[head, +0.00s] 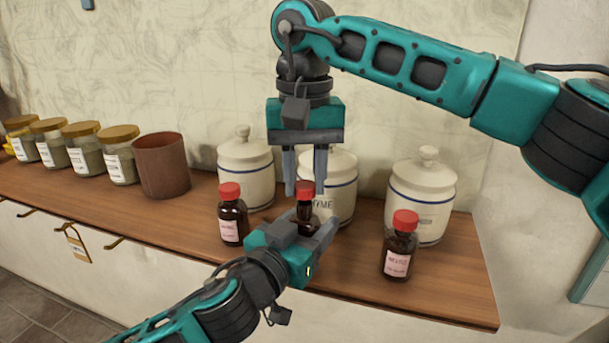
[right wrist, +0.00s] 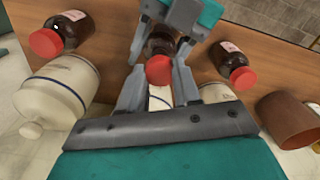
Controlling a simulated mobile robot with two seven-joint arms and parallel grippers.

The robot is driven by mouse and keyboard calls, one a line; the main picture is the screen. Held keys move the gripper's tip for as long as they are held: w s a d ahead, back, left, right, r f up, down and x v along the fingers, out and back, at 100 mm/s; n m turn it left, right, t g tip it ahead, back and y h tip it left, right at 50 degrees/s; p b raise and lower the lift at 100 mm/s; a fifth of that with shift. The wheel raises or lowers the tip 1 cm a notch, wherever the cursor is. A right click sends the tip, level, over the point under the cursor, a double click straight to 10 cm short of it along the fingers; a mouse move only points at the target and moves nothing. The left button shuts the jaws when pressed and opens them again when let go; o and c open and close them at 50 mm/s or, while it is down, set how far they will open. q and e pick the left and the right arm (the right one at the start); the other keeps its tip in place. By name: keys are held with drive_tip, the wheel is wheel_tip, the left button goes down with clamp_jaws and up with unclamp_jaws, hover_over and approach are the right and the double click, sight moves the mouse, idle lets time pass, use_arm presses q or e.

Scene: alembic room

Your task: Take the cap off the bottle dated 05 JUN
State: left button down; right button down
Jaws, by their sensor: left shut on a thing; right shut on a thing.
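Three brown bottles with red caps stand along the wooden shelf: a left one (head: 232,219), a middle one (head: 307,211) and a right one (head: 398,252). The dates on the labels are too small to read, and the middle label is hidden. My left gripper (head: 312,236) is shut on the body of the middle bottle from the front. My right gripper (head: 306,185) points down from above and is shut on the middle bottle's red cap (head: 305,187). The cap (right wrist: 159,70) also shows between the right fingers in the right wrist view, sitting on the bottle.
The wooden shelf (head: 455,290) has its front edge close by. White lidded jars (head: 422,196) stand behind the bottles. A brown cup (head: 161,166) and several spice jars (head: 117,158) stand at the left. Hooks and a padlock-shaped tag (head: 77,245) hang below.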

sight(304, 184)
drive_tip(key=shift+r, duration=2)
use_arm(q)
drive_tip(key=shift+c, duration=1.2)
unclamp_jaws()
